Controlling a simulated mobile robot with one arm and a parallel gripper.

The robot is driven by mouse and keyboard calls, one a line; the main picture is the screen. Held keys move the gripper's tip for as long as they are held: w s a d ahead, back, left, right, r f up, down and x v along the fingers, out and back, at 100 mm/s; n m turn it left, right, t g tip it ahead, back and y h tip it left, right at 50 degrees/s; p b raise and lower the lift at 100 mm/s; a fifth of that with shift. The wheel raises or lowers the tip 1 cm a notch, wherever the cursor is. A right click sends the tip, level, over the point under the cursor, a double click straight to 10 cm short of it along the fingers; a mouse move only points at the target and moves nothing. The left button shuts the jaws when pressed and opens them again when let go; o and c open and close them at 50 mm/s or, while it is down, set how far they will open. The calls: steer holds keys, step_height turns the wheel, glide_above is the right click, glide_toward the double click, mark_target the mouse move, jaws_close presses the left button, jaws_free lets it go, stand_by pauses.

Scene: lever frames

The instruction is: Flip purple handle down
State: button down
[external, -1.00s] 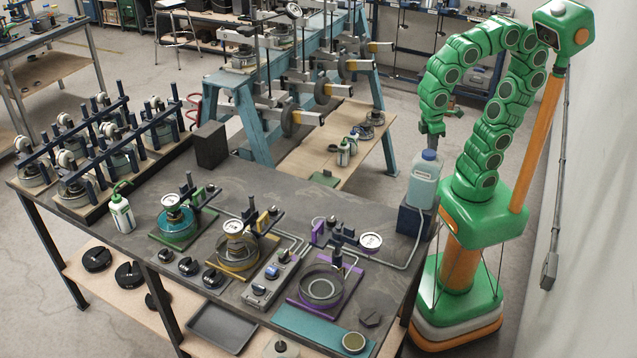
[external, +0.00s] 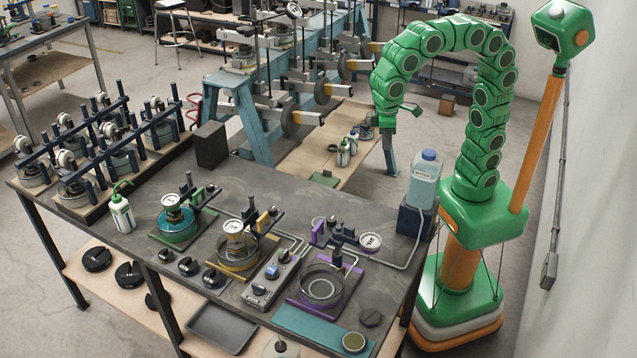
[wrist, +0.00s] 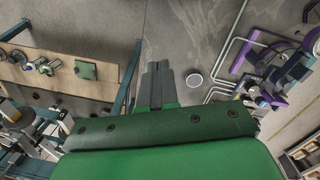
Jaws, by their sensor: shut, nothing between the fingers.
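The purple handle (external: 317,232) stands up at the left end of the dark lever bar on the purple-based station, near the front right of the bench. A white dial gauge (external: 370,242) is to its right, and a round purple-rimmed vessel (external: 323,287) is in front. My gripper (external: 390,172) points down behind the bench's far right edge, well apart from the handle. In the wrist view my gripper (wrist: 157,68) has its fingers together and empty. Purple parts of the station (wrist: 243,56) show at the right there; which one is the handle is unclear.
A blue-capped bottle (external: 425,178) on a dark block stands at the bench's right corner, between my arm and the bench. Yellow (external: 238,250) and green (external: 176,222) stations sit left of the purple one. Grey pipes run behind them.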

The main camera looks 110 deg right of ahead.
steer(key=w+a+r+m, duration=0.2)
steer(key=w+a, duration=0.3)
steer(key=w, duration=0.6)
steer(key=m+t, duration=0.1)
steer(key=m, duration=0.1)
glide_above(334, 219)
steer(key=shift+w+r, duration=0.1)
steer(key=shift+d, duration=0.1)
step_height(334, 219, down, 14)
steer(key=shift+f, duration=0.1)
stand_by(0.7)
steer(key=shift+f, duration=2.55)
